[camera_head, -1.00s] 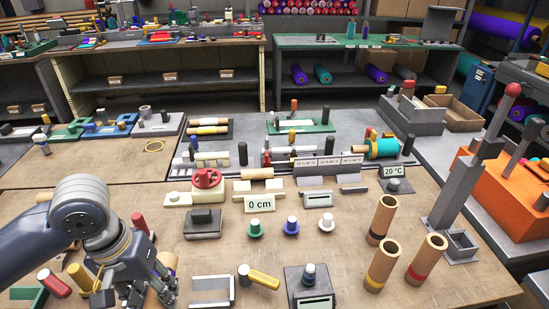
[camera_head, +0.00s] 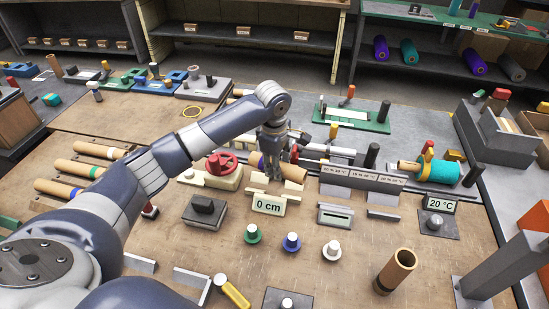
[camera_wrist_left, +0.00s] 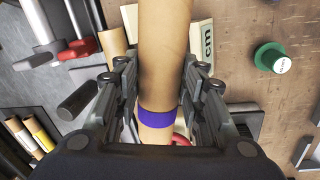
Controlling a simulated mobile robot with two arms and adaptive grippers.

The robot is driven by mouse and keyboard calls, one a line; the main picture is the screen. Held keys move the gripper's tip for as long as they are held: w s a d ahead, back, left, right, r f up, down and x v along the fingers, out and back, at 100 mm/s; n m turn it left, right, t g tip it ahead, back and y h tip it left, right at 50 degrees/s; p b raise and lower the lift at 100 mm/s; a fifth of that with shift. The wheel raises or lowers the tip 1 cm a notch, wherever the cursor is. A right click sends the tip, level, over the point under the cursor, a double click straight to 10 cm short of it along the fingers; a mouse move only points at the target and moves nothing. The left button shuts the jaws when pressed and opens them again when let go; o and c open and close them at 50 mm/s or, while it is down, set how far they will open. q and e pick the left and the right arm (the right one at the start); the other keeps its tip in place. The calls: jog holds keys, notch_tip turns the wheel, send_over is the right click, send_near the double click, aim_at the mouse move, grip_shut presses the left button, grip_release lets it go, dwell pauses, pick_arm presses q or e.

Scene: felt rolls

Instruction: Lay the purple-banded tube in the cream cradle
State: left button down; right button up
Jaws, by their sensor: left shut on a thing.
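The purple-banded tube (camera_head: 293,172) is tan and lies roughly level in my left gripper (camera_head: 274,170), over the cream cradle (camera_head: 263,189). Its purple band (camera_wrist_left: 158,123) is near the end toward the red handwheel. In the left wrist view, the left gripper (camera_wrist_left: 160,100) has a jaw on either side of the tube, close to the band. The cradle (camera_wrist_left: 202,28) shows only partly there, behind the tube, beside the "0 cm" sign. I cannot tell whether the tube touches the cradle. My right gripper is in neither current view.
The red handwheel (camera_head: 221,162) stands left of the cradle. The "0 cm" sign (camera_head: 268,205) stands in front. Green (camera_head: 252,234), blue (camera_head: 291,242) and white (camera_head: 331,250) knobs stand nearer. Other tan tubes (camera_head: 84,169) lie at left; one tube (camera_head: 395,271) stands at right.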

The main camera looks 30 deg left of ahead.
pick_arm(q)
jog(key=shift+w+a+f+n, duration=0.75)
jog(key=shift+w+f+n, duration=0.15)
jog(key=shift+n, duration=0.2)
jog(key=shift+w+a+f+n, duration=0.1)
jog(key=shift+a+n, duration=0.05)
jog(key=shift+n, duration=0.15)
jog(key=shift+p, duration=0.35)
jog(key=shift+r+p, duration=0.2)
jog(key=shift+p, duration=0.55)
notch_tip(320, 180, down, 5)
jog(key=shift+f+b, duration=0.15)
jog(key=shift+b, duration=0.75)
jog(key=shift+f, duration=1.45)
pick_arm(e)
jog(key=shift+w+d+r, duration=0.2)
jog(key=shift+w+d, duration=0.5)
jog(key=shift+w, duration=0.2)
pick_arm(q)
jog(key=shift+f, duration=0.6)
pick_arm(e)
jog(key=shift+a+r, duration=0.15)
jog(key=shift+a, duration=0.1)
